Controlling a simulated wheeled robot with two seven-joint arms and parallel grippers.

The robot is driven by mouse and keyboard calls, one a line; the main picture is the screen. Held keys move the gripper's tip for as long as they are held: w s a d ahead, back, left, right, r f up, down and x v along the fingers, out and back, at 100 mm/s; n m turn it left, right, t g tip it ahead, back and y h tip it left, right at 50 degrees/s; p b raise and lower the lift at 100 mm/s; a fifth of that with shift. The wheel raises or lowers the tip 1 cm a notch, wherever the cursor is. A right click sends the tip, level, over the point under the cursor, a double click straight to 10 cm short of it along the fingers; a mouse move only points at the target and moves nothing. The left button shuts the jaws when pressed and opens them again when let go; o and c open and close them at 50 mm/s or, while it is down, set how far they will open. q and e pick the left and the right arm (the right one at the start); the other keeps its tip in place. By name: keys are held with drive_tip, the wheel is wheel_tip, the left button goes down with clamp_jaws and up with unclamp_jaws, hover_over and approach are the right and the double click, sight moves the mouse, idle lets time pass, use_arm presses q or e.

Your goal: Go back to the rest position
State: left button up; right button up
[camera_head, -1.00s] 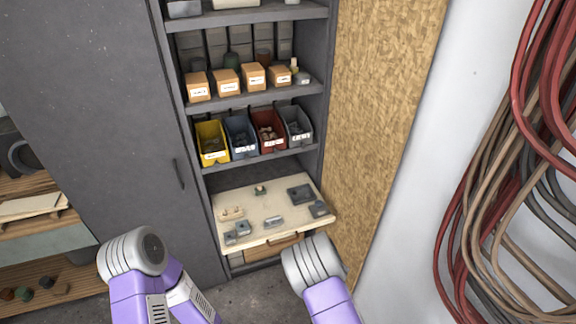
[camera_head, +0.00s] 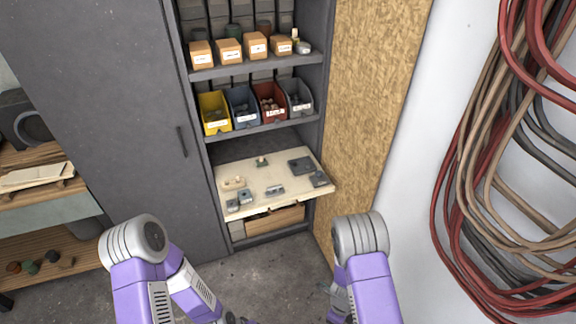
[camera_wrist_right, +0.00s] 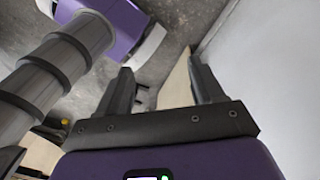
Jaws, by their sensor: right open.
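My right gripper (camera_wrist_right: 163,88) is open and empty in the right wrist view, with its two dark fingers apart. Floor, a chipboard panel and a pale wall show beyond it. In the head view my right arm (camera_head: 365,265) comes up from the bottom, right of centre, and hangs down in front of the shelf cabinet; its gripper is mostly hidden behind the arm. My left arm (camera_head: 150,265) is at the bottom left, folded downward. The left gripper's fingers cannot be made out clearly at the lower edge.
A dark cabinet holds a pull-out board (camera_head: 262,208) with several small metal parts. Above it stand a yellow bin (camera_head: 214,112), a blue bin (camera_head: 242,106), a red bin (camera_head: 269,102) and a grey bin (camera_head: 297,97). Cables (camera_head: 500,150) hang on the right wall. Floor (camera_head: 270,270) is clear between my arms.

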drive_tip(key=s+a+f+n+t+y+b, duration=0.1)
drive_tip(key=s+a+f+n+y+b, duration=0.1)
drive_tip(key=n, duration=0.9)
drive_tip(key=s+a+f+n+t+y+b, duration=0.1)
drive_tip(key=s+a+n+b, duration=0.3)
drive_tip(key=n, duration=0.7)
drive_tip(key=shift+a+f+n+y+b, duration=0.15)
drive_tip(key=shift+f+n+y+b, duration=0.35)
drive_tip(key=shift+f+b, duration=0.4)
